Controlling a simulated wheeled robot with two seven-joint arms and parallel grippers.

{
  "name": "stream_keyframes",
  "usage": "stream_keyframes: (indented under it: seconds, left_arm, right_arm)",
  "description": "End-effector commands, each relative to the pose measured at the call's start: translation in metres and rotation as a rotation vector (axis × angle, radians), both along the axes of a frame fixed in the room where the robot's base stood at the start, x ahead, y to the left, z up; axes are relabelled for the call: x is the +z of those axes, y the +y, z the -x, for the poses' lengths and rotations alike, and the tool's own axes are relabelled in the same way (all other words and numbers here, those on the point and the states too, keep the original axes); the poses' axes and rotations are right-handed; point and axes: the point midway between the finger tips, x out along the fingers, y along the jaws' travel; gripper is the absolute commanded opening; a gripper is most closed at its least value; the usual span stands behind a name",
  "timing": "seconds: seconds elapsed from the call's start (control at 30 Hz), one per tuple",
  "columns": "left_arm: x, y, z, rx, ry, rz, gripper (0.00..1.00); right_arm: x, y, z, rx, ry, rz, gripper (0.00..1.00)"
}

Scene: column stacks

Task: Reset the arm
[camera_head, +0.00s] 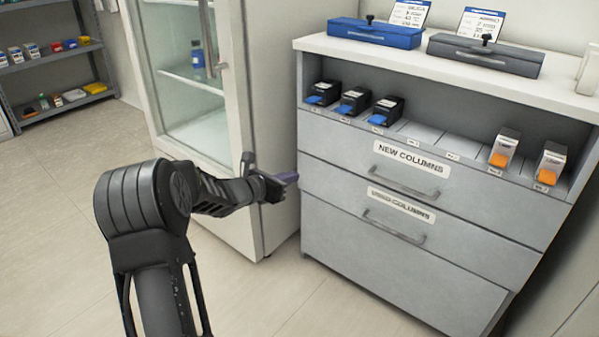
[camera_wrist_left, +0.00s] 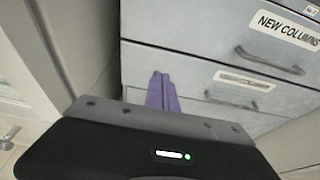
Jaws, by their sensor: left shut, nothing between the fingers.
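My left gripper (camera_head: 287,178) is shut and empty, its purple fingers in front of the left edge of the grey drawer cabinet (camera_head: 400,257). In the left wrist view the shut fingers (camera_wrist_left: 162,92) show against the cabinet's drawer fronts. Whether they touch the cabinet I cannot tell. The upper drawer labelled NEW COLUMNS (camera_head: 411,157) and the lower drawer labelled USED COLUMNS (camera_head: 400,205) both look closed. My right gripper is not in view.
Three dark boxes with blue fronts (camera_head: 354,102) and two white-orange boxes (camera_head: 503,148) stand in the cabinet's open slots. Two cases, blue (camera_head: 375,35) and grey (camera_head: 485,56), sit on top. A glass-door fridge (camera_head: 190,100) stands left. Open floor (camera_head: 50,210) lies left.

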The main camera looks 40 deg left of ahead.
Motion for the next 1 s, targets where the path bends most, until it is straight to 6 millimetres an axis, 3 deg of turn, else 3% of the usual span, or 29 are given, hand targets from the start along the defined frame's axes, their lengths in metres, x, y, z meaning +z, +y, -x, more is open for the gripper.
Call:
stream_keyframes:
  seconds: [0.2, 0.77, 0.87, 1.0]
  left_arm:
    - [0.0033, 0.0002, 0.0110, -0.001, 0.000, 0.001, 0.00]
    - [0.0030, 0.0003, 0.0108, 0.002, 0.001, 0.011, 0.00]
    - [0.0026, 0.0006, 0.0109, 0.022, 0.007, 0.067, 0.00]
    - [0.0014, 0.0066, 0.0111, 0.119, 0.020, 0.289, 0.00]
  right_arm:
    - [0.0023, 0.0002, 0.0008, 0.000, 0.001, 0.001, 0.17]
    - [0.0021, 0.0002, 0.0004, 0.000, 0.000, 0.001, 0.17]
    - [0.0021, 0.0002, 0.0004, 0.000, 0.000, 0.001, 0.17]
    - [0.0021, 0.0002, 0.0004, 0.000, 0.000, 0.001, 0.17]
